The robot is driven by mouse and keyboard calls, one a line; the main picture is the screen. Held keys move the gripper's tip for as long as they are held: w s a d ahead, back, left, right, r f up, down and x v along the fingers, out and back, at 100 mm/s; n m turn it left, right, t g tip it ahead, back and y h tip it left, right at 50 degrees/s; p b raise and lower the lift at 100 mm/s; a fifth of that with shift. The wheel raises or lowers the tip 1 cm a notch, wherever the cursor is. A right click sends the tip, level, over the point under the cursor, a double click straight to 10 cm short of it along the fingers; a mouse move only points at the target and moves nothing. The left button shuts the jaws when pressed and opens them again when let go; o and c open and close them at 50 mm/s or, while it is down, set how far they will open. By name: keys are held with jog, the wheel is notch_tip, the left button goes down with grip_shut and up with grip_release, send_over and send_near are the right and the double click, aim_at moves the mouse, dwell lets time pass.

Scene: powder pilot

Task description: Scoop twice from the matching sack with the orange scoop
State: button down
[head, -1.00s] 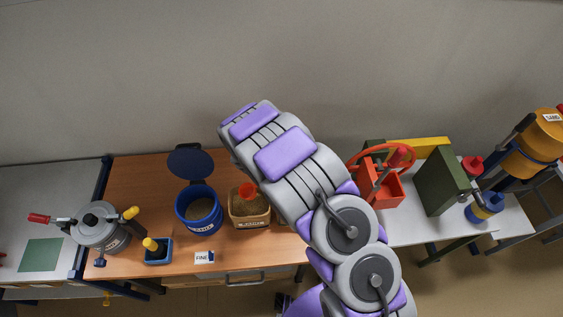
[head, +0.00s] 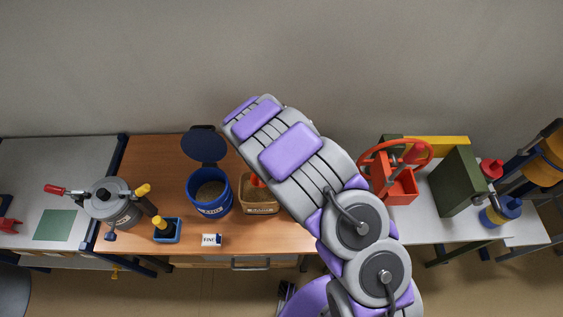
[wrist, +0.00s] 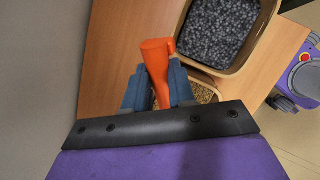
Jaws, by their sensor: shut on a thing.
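The orange scoop (wrist: 156,62) is held between the fingers of my gripper (wrist: 160,90) in the wrist view. The gripper is shut on it. In the head view, a small orange part of the scoop (head: 257,181) shows at the upper edge of a tan sack (head: 259,208) with brown grains; my arm hides the rest. The wrist view shows a tan sack of dark grey pellets (wrist: 183,50) at upper right. Behind the fingers are yellowish grains (wrist: 205,94), partly hidden. A small white card (head: 212,240) reading "FINE" stands at the table front.
An open blue bin (head: 211,205) with brown grains stands left of the sack. A small blue box (head: 166,236) with a yellow-handled tool and a grey pot (head: 113,205) are further left. A red press (head: 400,185) and a green panel (head: 456,182) stand right.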

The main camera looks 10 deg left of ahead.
jog(key=shift+s+a+t+h+b, duration=0.4)
jog(key=shift+a+t+h+b, duration=0.25)
jog(key=shift+b, duration=0.65)
jog(key=a+t+h+b, duration=0.1)
jog(key=s+a+t+h+b, duration=0.1)
jog(key=b, duration=0.1)
jog(key=shift+s+n+h, duration=0.25)
jog(key=shift+n, duration=0.15)
jog(key=shift+d+f+b, duration=0.15)
jog(key=shift+f+b, duration=0.5)
jog(key=shift+f, duration=0.65)
notch_tip(320, 180, down, 7)
jog(key=a+b, duration=0.1)
jog(key=b, duration=0.2)
jog(key=shift+s+b, duration=0.35)
jog(key=shift+s, duration=0.1)
jog(key=shift+a, duration=0.1)
